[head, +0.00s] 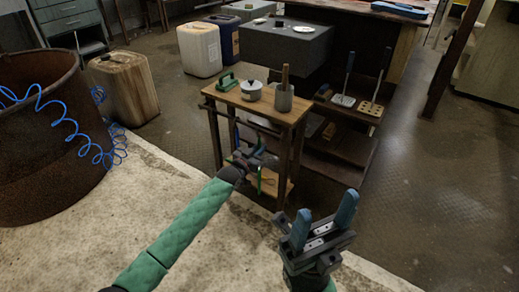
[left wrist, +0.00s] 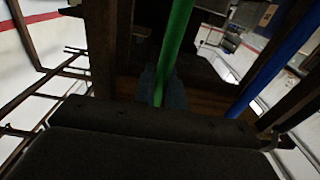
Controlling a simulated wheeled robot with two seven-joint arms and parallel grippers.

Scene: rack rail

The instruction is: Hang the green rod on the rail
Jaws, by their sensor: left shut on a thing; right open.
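The green rod (head: 259,181) shows as a short upright piece below my left gripper (head: 250,160) in the head view. In the left wrist view the green rod (left wrist: 176,45) runs from the top edge down between the fingers, which are shut on it. My left gripper is at the front of the small wooden rack table (head: 252,107), below its top. A dark rail (head: 243,122) runs along that front under the tabletop. I cannot tell whether the rod touches the rail. My right gripper (head: 323,217) is open and empty, right of the rack.
A blue rod (left wrist: 275,62) is upright beside the green one in the left wrist view. A pot (head: 251,91), a mortar (head: 284,98) and a green-handled tool (head: 227,82) stand on the tabletop. A low shelf (head: 345,145) is behind right. A rusty drum (head: 50,145) stands left.

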